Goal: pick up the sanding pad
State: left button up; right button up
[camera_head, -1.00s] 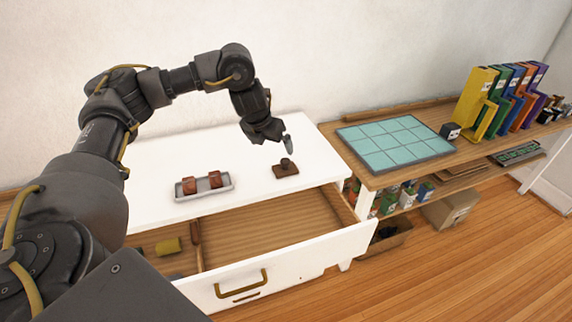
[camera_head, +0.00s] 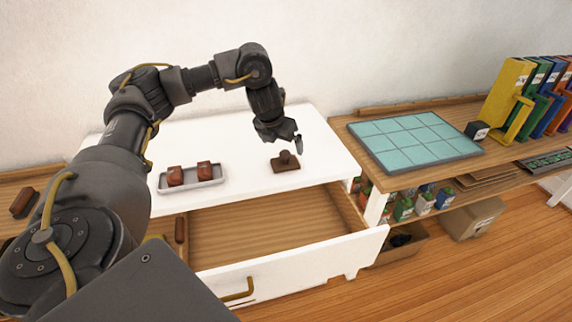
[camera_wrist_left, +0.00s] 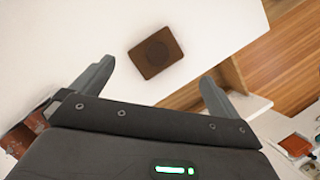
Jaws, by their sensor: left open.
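The sanding pad, a small brown block with a round knob on top (camera_head: 285,164), lies on the white top of the drawer unit (camera_head: 240,140). In the left wrist view the pad (camera_wrist_left: 156,52) shows as a dark brown rectangle with a darker round knob, beyond the fingertips and between their lines. My left gripper (camera_head: 287,141) is above the pad, open and empty, its fingers pointing down. In the wrist view both fingers (camera_wrist_left: 158,72) are spread wide and apart from the pad. My right gripper is not in view.
A pale tray (camera_head: 216,182) with two red-brown blocks stands left of the pad. The drawer (camera_head: 270,226) below is pulled open. To the right, a wooden shelf bears a teal tiled mat (camera_head: 412,140), a dark cube (camera_head: 477,130) and colourful upright files (camera_head: 508,95). The wall is behind.

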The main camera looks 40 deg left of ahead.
aim_at(287, 153)
pick_arm(q)
jog(key=x, duration=0.3)
jog(key=shift+f+b, duration=0.15)
jog(key=shift+b, duration=0.25)
jog(key=shift+w+f, duration=0.3)
jog(key=shift+f, duration=0.25)
jog(key=b+x, duration=0.1)
jog(key=x, duration=0.3)
jog(key=shift+w+f, duration=0.3)
jog(key=shift+d, duration=0.1)
jog(key=shift+r, duration=0.1)
jog(key=c, duration=1)
